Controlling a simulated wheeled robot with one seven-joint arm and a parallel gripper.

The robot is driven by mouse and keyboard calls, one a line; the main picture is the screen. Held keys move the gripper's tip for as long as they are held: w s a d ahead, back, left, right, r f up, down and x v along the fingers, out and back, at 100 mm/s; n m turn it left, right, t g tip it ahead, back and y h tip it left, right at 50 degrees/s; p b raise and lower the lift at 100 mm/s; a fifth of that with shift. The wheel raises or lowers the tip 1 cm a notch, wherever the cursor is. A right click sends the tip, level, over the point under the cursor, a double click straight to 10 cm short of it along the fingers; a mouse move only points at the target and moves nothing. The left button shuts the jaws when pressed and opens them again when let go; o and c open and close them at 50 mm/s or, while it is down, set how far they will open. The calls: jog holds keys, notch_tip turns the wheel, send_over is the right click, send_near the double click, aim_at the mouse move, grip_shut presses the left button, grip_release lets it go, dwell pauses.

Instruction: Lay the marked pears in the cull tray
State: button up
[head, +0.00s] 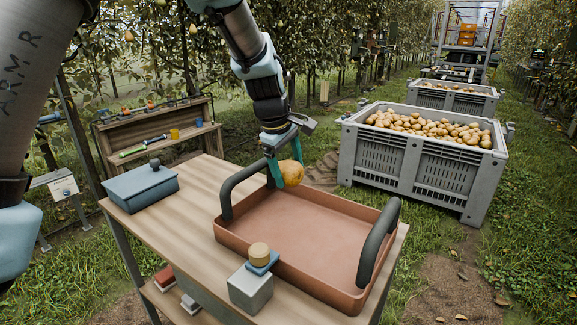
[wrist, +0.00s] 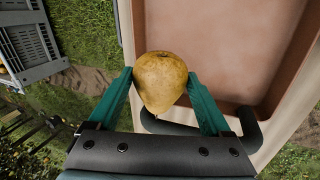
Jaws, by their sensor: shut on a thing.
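My gripper (head: 283,172) is shut on a yellow-brown pear (head: 291,173). In the wrist view the pear (wrist: 160,82) sits between the two green fingers of the gripper (wrist: 160,92). I cannot make out a clear mark on it. The pear is held above the far left part of a terracotta tray (head: 310,225), near its left black handle. The tray's floor looks bare in both views; it also shows in the wrist view (wrist: 225,45). The tray stands on a wooden table.
A grey block with a blue piece and a round wooden piece (head: 252,280) stands at the tray's near side. A blue lidded box (head: 141,187) is at the table's left. A grey bin (head: 420,160) full of pears stands beyond. The tray's black handles (head: 378,243) rise above its rim.

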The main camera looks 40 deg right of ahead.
jog(key=shift+f+b, duration=0.9)
jog(key=shift+f, duration=0.9)
jog(key=shift+f+b, duration=1.4)
jog(key=shift+f, duration=1.1)
dwell(0.6)
jog(key=o, duration=1.4)
jog(key=v, duration=1)
jog(key=shift+a+r+b, duration=0.1)
jog(key=shift+r+b, duration=0.3)
